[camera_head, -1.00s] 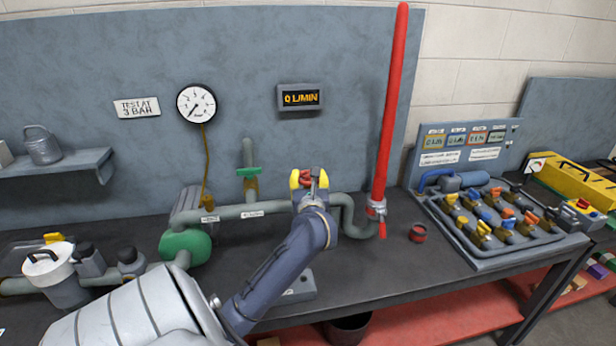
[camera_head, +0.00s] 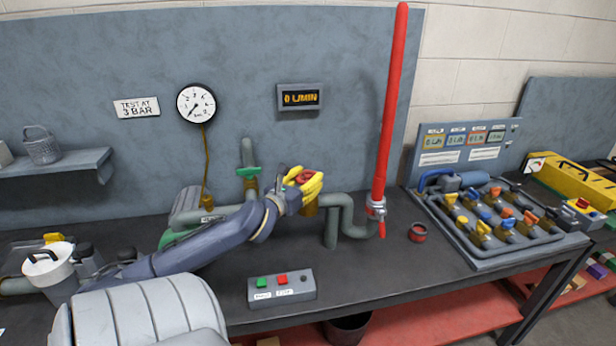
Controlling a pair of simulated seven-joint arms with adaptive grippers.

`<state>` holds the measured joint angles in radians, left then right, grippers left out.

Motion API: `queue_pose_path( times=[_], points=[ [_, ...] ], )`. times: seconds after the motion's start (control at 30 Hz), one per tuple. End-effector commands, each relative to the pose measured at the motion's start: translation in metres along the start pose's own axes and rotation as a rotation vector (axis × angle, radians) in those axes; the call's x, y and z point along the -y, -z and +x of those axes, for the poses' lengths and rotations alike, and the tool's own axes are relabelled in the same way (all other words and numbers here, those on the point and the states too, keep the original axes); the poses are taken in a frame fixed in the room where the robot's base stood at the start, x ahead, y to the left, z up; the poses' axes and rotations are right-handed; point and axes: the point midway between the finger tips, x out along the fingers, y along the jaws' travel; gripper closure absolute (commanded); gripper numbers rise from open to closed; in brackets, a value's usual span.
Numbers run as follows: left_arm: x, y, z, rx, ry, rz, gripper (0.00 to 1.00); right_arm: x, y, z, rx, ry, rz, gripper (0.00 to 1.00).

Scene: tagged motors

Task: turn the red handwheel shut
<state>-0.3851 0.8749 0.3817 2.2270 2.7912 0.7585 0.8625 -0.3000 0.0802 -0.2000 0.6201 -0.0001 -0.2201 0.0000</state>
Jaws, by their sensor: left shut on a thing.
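The red handwheel (camera_head: 304,178) sits on top of a brass-coloured valve body (camera_head: 309,207) in the grey pipe run, near the middle of the bench. My left gripper (camera_head: 303,182), with yellow fingers, is shut on the handwheel. Its arm reaches in from the left, low over the bench, and the wrist comes at the wheel from the left. The fingers cover much of the wheel, so only part of its red shows. My right gripper is not in view.
A gauge (camera_head: 196,103) and a display (camera_head: 299,97) reading 0 L/MIN hang on the panel. A button box (camera_head: 282,287) lies in front. A tall red tube (camera_head: 390,110) stands right of the wheel. A green-handled valve (camera_head: 248,171) stands behind my arm.

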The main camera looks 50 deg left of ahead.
Motion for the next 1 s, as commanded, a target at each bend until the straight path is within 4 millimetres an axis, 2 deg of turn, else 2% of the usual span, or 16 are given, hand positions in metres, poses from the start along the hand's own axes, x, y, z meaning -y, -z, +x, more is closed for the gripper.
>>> queue_pose_path(
  times=[0.03, 0.57, 0.6, 0.8, 1.0],
  points=[
    [-0.0016, -0.0074, 0.0013, 0.015, 0.006, 0.008, 0.88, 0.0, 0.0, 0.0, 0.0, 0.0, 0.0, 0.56],
    [-0.0018, -0.0084, 0.0018, 0.018, 0.02, 0.01, 0.89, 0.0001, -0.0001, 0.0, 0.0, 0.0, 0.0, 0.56],
    [-0.0018, -0.0085, 0.0018, 0.018, 0.019, 0.01, 0.54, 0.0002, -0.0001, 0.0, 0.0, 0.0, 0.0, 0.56],
    [-0.0019, -0.0085, 0.0018, 0.018, 0.019, 0.01, 0.33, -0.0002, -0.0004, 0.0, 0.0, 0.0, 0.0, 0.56],
    [-0.0018, -0.0075, -0.005, 0.016, 0.019, 0.01, 0.33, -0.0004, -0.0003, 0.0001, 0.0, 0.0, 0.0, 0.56]
  ],
)
